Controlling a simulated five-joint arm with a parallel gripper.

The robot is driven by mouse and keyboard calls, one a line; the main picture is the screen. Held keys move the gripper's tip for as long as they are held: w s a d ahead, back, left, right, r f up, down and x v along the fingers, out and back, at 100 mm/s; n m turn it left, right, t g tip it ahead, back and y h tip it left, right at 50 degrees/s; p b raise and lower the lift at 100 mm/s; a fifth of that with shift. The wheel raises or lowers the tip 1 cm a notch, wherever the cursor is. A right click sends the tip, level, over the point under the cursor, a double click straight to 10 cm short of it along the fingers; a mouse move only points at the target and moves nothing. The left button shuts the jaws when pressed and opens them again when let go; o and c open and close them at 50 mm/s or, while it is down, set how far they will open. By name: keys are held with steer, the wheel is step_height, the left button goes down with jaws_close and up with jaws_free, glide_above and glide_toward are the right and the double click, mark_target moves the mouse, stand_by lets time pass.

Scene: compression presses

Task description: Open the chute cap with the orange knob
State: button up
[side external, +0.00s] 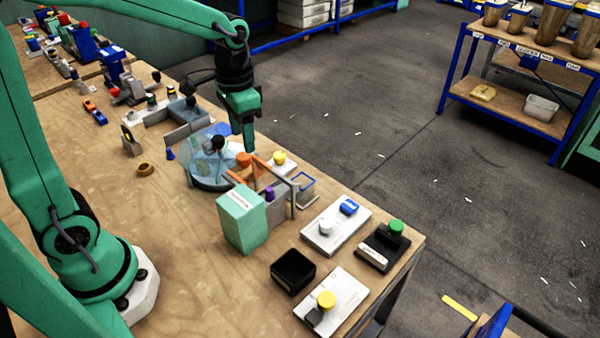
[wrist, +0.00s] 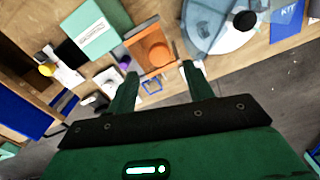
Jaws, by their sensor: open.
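The orange knob (side external: 243,159) shows in the side view on top of an orange-framed chute beside the mint-green box (side external: 242,218). In the wrist view the orange knob (wrist: 160,54) sits on an orange, partly see-through panel (wrist: 147,44), which looks like the cap; I cannot tell how far it is closed. My gripper (side external: 248,148) points down just above and beside the knob in the side view. In the wrist view my gripper (wrist: 160,74) has its two fingers spread apart with nothing between them, and the knob shows just beyond the gap.
A round clear-lidded bowl (side external: 208,170) with a black knob stands close to the left. A purple knob (side external: 269,193) and a grey upright frame are close to the right. White plates with yellow (side external: 326,300) and blue knobs and a black open box (side external: 293,270) lie nearer the table's corner.

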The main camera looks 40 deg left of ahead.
mark_target(242, 156)
steer(key=shift+r, duration=1.6)
steer(key=shift+s, duration=0.1)
steer(key=shift+s+r, duration=0.25)
steer(key=shift+s, duration=0.05)
steer(key=s+r+n+t, duration=0.3)
steer(key=s+t, duration=0.2)
steer(key=s, duration=0.6)
steer(key=shift+s+a+r+t, duration=0.15)
steer(key=shift+s+a+t, duration=0.1)
steer(key=shift+s+t, duration=0.1)
